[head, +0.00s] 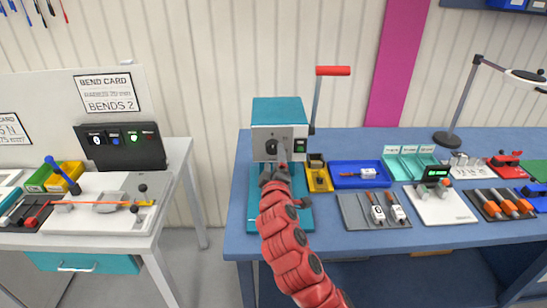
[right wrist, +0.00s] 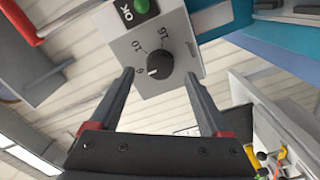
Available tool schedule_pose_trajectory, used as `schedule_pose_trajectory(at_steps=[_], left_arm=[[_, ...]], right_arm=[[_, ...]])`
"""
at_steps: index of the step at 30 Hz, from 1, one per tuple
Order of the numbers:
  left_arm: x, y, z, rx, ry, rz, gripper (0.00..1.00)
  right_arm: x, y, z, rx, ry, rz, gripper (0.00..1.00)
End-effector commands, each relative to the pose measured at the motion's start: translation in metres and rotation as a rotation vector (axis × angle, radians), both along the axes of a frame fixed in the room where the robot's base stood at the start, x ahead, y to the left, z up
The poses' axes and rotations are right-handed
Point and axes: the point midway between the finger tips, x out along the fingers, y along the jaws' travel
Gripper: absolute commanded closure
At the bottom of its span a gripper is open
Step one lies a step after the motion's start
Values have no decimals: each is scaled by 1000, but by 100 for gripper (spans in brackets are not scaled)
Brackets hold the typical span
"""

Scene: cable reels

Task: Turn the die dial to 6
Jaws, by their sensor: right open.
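The die dial is a round black knob (head: 270,147) on the grey front of the teal-topped press (head: 278,110). In the right wrist view the dial (right wrist: 159,62) is ringed by the marks 6, 10 and 16. Its short white pointer line aims to the lower left, close to the 6 mark; I cannot tell if it is exactly on it. My right gripper (right wrist: 160,75) is open, its fingertips apart on either side of the dial with visible gaps. In the head view my red right arm reaches the press front, and the gripper (head: 277,166) is just below the dial. My left gripper is out of view.
A green OK button (right wrist: 141,6) sits beside the dial. A red-handled lever (head: 332,71) rises at the press's right. A yellow bin (head: 318,180) and a blue tray (head: 345,182) stand close right. A bend card (head: 107,93) hangs over the left bench.

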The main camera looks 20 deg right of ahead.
Motion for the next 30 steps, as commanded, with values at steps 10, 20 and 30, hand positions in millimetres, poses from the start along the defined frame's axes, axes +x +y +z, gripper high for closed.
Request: schedule_pose_trajectory(at_steps=[10, 20, 30], left_arm=[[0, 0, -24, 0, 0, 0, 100], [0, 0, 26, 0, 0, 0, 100], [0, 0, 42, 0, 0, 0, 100]], right_arm=[[-66, 19, -4, -2, 0, 2, 20], [-113, 35, 5, 4, 7, 6, 20], [-130, 37, 0, -2, 2, 0, 20]])
